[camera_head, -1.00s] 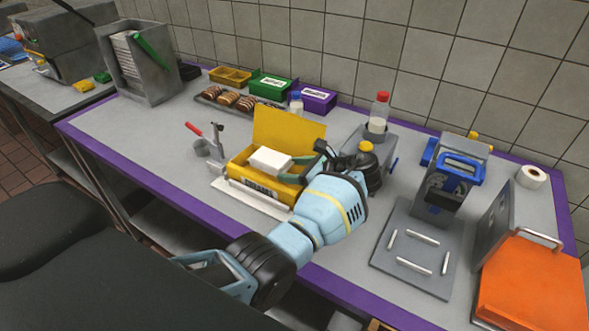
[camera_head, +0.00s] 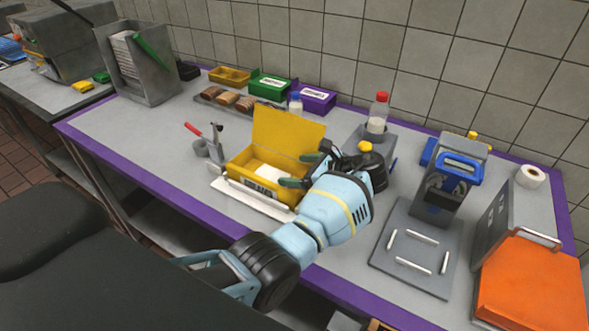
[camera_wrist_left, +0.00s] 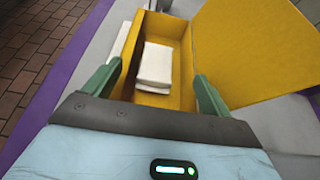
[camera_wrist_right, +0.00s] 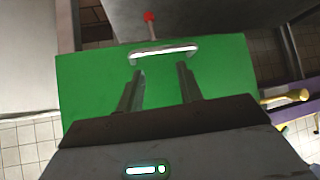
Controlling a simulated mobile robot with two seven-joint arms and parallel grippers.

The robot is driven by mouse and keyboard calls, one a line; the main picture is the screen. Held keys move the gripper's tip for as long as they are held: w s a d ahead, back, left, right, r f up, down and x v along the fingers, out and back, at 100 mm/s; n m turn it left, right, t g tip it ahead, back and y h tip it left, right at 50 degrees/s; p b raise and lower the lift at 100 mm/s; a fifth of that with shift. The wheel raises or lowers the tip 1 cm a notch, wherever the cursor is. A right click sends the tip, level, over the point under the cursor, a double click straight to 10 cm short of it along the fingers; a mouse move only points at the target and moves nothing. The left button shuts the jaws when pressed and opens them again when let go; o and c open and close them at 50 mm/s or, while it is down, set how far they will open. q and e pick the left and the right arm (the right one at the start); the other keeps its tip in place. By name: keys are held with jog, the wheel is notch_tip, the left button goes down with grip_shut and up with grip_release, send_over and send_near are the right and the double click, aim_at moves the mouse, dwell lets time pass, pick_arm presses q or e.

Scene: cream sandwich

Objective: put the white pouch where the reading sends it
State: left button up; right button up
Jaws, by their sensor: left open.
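The white pouch (camera_head: 268,173) lies inside the open yellow box (camera_head: 247,186), below its rim. It also shows in the left wrist view (camera_wrist_left: 155,66), flat near one wall of the box. The box's yellow lid (camera_head: 290,135) stands raised at the back. My left gripper (camera_head: 307,166) is open at the box's right side, with its green fingers apart and the pouch clear of them. My right gripper (camera_wrist_right: 159,70) is out of the head view. In the right wrist view its fingers are apart, in front of a green panel (camera_wrist_right: 90,88) with a white handle (camera_wrist_right: 164,52).
A red-handled tool (camera_head: 214,142) stands left of the box. A red-capped bottle (camera_head: 378,113) and a blue-and-grey device (camera_head: 450,185) stand to the right. Green (camera_head: 268,88) and purple (camera_head: 317,100) bins line the back. An orange-lidded unit (camera_head: 530,285) is at far right.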

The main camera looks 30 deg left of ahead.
pick_arm(q)
jog(key=v, duration=0.6)
jog(key=shift+d, duration=0.2)
pick_arm(e)
jog(key=shift+s+f, duration=0.3)
